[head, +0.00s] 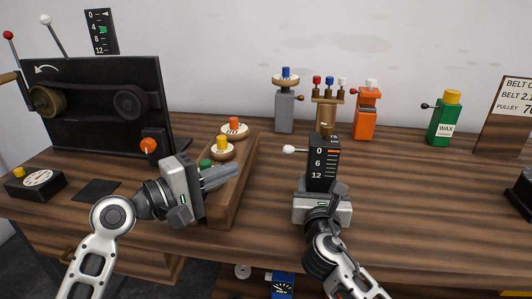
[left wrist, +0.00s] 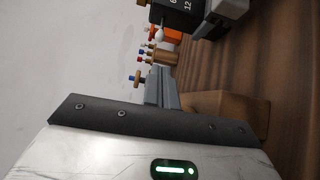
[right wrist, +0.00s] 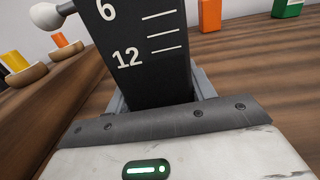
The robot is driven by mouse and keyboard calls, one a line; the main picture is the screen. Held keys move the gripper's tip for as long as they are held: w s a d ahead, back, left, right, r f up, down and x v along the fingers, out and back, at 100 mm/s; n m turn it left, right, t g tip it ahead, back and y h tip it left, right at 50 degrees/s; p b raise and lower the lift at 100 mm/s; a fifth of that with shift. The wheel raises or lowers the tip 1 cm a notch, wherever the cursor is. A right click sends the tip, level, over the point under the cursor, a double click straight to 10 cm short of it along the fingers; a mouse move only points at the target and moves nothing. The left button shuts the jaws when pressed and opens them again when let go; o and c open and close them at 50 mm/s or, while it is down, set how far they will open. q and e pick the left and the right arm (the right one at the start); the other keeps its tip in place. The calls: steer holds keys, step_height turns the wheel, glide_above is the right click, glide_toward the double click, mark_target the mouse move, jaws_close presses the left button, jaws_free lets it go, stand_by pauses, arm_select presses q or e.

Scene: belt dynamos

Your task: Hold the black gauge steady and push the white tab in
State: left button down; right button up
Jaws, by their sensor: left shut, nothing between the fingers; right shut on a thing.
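The black gauge (head: 322,163), marked 0, 6 and 12 with an orange line near the 0, stands upright at the middle of the table. My right gripper (head: 325,192) is shut on its lower part; the gauge (right wrist: 145,50) fills the right wrist view between the fingers. The white tab (head: 289,149) is a round knob sticking out of the gauge's left side. It shows in the left wrist view (left wrist: 161,36) and at the upper left of the right wrist view (right wrist: 45,16). My left gripper (head: 236,170) is shut and empty, left of the tab and apart from it, over the wooden rack.
The wooden rack (head: 236,192) holds several coloured-knob pieces under my left gripper. A belt machine (head: 90,100) stands at the left. A grey block (head: 285,112), an orange block (head: 366,122) and a green wax box (head: 444,122) stand behind.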

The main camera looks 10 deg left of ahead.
arm_select(q)
steer(key=shift+w+d+r, duration=0.15)
steer(key=shift+w, duration=0.3)
arm_select(e)
steer(key=shift+f, duration=0.2)
arm_select(q)
steer(key=x, duration=0.9)
steer(key=shift+w+d, duration=0.2)
steer(key=shift+w, duration=0.1)
steer(key=shift+d, duration=1.5)
arm_select(e)
steer(key=shift+s+a, duration=0.1)
arm_select(q)
steer(key=shift+s, duration=0.1)
glide_toward(288, 152)
steer(key=shift+s+a, duration=0.4)
steer(key=shift+a, duration=0.35)
arm_select(e)
steer(key=o, duration=1.5)
steer(key=shift+r, duration=0.1)
steer(key=shift+c, duration=0.2)
